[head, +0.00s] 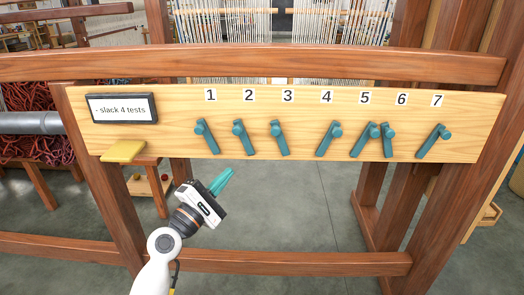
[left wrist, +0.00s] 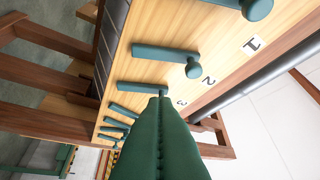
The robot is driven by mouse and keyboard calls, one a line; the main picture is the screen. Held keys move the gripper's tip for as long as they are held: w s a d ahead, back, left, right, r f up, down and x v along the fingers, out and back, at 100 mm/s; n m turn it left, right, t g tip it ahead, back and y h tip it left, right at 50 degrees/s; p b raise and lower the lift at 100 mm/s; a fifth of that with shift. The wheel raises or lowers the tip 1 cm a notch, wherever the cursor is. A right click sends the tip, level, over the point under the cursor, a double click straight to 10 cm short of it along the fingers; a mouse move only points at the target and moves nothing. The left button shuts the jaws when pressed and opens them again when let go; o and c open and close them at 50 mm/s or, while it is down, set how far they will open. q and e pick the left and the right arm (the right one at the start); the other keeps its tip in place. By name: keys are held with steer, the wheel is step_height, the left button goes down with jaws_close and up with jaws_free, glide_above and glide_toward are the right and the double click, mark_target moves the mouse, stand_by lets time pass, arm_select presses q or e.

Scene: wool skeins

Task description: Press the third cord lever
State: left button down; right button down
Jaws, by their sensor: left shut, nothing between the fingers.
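The third cord lever (head: 281,138) is a teal bar on the pale wooden board, below the number 3 (head: 288,97). Its knob end is up and its lower end leans slightly right. My left gripper (head: 228,173) is shut and empty, low in front of the board, and appears left of and below that lever in the head view. In the left wrist view the closed green fingers (left wrist: 160,100) point at the board. Their tips overlap the knob end of the third lever (left wrist: 140,86), hiding part of it; contact cannot be told. My right gripper is not in view.
Levers 1 (head: 207,136) and 2 (head: 243,136) are to the left of it, lever 4 (head: 328,140) and several more to the right. A display (head: 122,108) reads "- slack 4 tests", above a yellow pad (head: 123,151). A wooden beam (head: 260,64) crosses above the board.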

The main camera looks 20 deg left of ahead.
arm_select(q)
steer(key=shift+r, duration=0.1)
steer(key=p, duration=0.2)
glide_toward(281, 141)
steer(key=w+a+r, duration=0.1)
steer(key=a+r, duration=0.3)
steer(key=w+d, duration=0.1)
steer(key=w+d+r+p, duration=0.1)
steer(key=d, duration=0.1)
steer(key=shift+d+r, duration=0.15)
steer(key=shift+d, duration=0.1)
